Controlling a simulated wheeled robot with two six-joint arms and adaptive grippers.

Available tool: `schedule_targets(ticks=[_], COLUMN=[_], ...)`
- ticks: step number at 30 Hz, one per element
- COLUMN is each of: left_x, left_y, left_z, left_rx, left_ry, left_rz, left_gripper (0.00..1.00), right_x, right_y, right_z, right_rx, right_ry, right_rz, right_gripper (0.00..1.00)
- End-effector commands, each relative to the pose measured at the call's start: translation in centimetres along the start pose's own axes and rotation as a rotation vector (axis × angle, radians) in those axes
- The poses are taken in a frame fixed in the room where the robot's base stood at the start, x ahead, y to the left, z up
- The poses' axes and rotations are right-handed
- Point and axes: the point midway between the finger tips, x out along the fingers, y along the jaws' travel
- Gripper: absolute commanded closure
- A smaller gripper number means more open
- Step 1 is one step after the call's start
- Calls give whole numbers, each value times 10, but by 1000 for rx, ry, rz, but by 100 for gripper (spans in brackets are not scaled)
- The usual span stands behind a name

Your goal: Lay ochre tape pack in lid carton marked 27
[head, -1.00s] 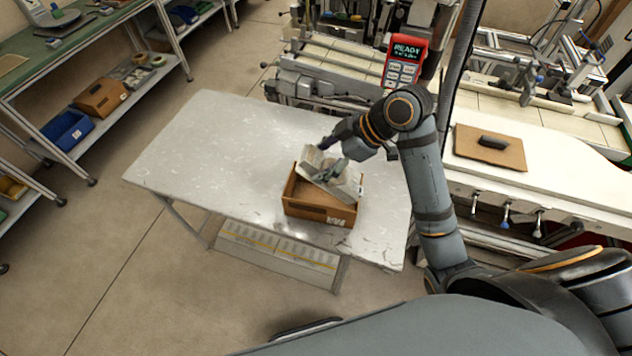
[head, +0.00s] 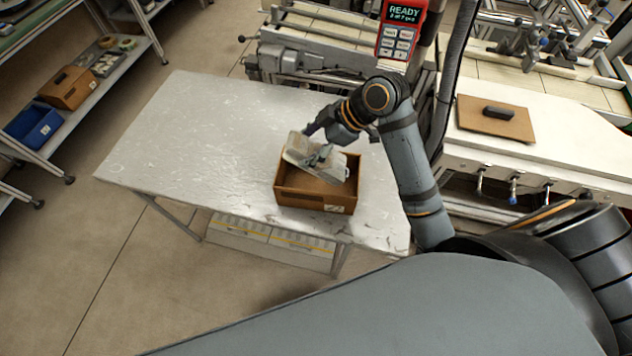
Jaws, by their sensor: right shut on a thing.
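A brown open carton (head: 315,201) stands near the front right of the grey metal table, with a small white label on its front wall; I cannot read the mark. My right gripper (head: 321,154) is shut on a pale grey-beige pack (head: 332,170). The pack is tilted over the carton's opening, its left end higher and reaching past the back left rim. I cannot tell whether it touches the carton. No ochre shows clearly on it. My left gripper is not in view.
The table (head: 185,135) is bare left of the carton. A shelf rack at the far left holds a blue bin (head: 33,124), a brown carton (head: 70,88) and tape rolls (head: 127,44). A white bench at the right carries a brown board (head: 496,119) with a dark block.

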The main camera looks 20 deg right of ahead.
Motion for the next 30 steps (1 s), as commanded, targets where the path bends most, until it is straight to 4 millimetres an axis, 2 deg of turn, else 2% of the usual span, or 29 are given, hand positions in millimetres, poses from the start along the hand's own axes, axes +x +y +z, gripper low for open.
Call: schedule_targets(ticks=[3, 7, 14, 21, 29, 30], left_x=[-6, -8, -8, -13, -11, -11], left_y=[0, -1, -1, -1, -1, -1], left_z=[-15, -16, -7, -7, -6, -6], left_rx=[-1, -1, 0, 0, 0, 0], left_ry=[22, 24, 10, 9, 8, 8], left_rz=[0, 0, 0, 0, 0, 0], left_gripper=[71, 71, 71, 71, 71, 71], right_x=[21, 36, 44, 69, 71, 71], right_y=[-4, -6, -7, -10, -10, -10], right_z=[16, 28, 34, 53, 54, 54], right_rx=[6, 3, 3, 2, 1, 1], right_ry=[-1, -2, -2, -2, -2, -2], right_rz=[-6, -3, -3, -2, -1, -1], right_gripper=[69, 69, 69, 69, 69, 28])
